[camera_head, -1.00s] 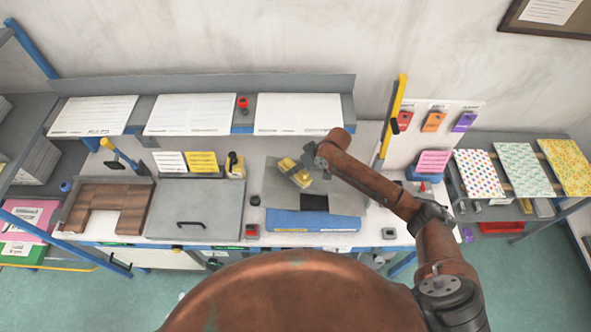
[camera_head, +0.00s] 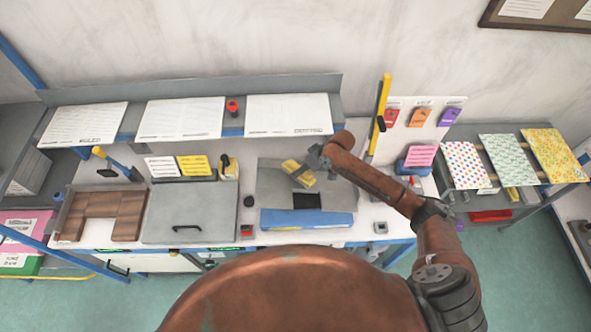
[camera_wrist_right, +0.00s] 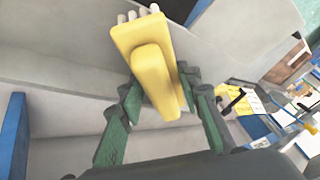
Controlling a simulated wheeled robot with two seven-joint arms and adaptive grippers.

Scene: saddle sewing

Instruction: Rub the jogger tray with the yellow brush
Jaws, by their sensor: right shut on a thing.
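The jogger tray (camera_head: 272,187) is a grey sloped tray with a blue front and a dark opening, right of centre on the bench in the head view. My right gripper (camera_head: 308,166) is over its upper part, shut on the yellow brush (camera_head: 293,167). In the right wrist view the yellow brush (camera_wrist_right: 150,62) sits between the green fingers of the gripper (camera_wrist_right: 160,85), its pale bristle tufts at the top of the picture. Grey tray surfaces lie close behind it. I cannot tell whether the bristles touch the tray. My left gripper is not in view.
A grey lidded box (camera_head: 190,208) and a wooden block tray (camera_head: 112,212) stand to the left. A shelf (camera_head: 232,124) with white sheets runs behind. A yellow upright post (camera_head: 380,115) stands right of the tray. A small red-topped item (camera_head: 247,231) sits near the front edge.

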